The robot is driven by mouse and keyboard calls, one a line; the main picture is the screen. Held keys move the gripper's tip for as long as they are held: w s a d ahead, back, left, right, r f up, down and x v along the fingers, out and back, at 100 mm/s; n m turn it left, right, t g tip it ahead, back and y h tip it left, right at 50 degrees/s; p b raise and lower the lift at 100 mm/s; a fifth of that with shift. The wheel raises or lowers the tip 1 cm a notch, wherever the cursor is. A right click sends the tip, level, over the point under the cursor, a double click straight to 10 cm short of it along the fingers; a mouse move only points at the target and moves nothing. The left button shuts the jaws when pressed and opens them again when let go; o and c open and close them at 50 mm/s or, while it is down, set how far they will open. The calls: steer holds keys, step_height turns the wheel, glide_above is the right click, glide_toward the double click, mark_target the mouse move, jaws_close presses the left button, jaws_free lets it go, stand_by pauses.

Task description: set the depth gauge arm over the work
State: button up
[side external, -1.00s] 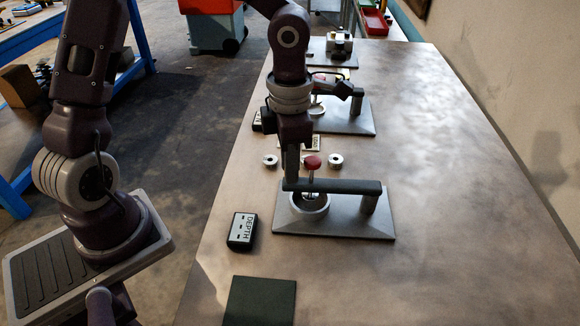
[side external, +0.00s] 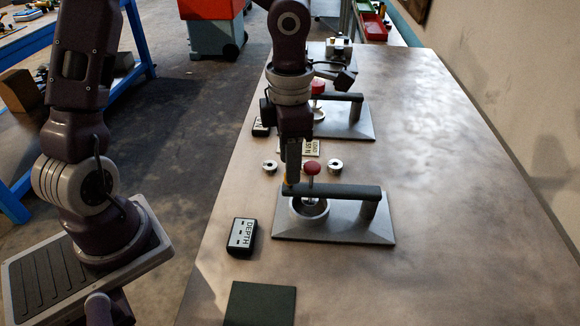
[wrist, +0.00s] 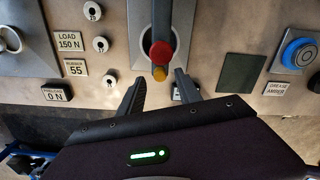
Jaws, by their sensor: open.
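The depth gauge is a grey base plate (side external: 345,225) with a post at its right and a dark horizontal gauge arm (side external: 340,191). The arm reaches left from the post over a round ring-shaped work piece (side external: 309,212). A red knob (side external: 312,168) tops its plunger; from above the knob (wrist: 161,51) covers much of the ring. The arm's orange tip (wrist: 160,73) lies beyond the knob. My gripper (side external: 293,183) is open at the arm's free end. In the wrist view its fingers (wrist: 160,87) stand apart around the tip's line; contact cannot be told.
A DEPTH readout (side external: 242,236) sits left of the base, and a dark green pad (side external: 260,303) in front. Small metal weights (side external: 336,166) lie behind the gauge. A second fixture (side external: 345,122) stands farther back. The right of the table is clear.

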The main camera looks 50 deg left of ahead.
step_height(320, 180, up, 5)
steer(key=shift+f, duration=0.1)
steer(key=shift+s, duration=0.1)
steer(key=s+a+r+m+t, duration=0.2)
steer(key=s+m, duration=0.6)
steer(key=m, duration=0.7)
steer(key=s+a+r+m+t, duration=0.2)
steer(key=s+m, duration=0.5)
steer(key=m, duration=0.8)
step_height(320, 180, up, 2)
steer(key=shift+s+a+r+t, duration=0.1)
steer(key=shift+s+a+t, duration=0.3)
steer(key=shift+t, duration=0.4)
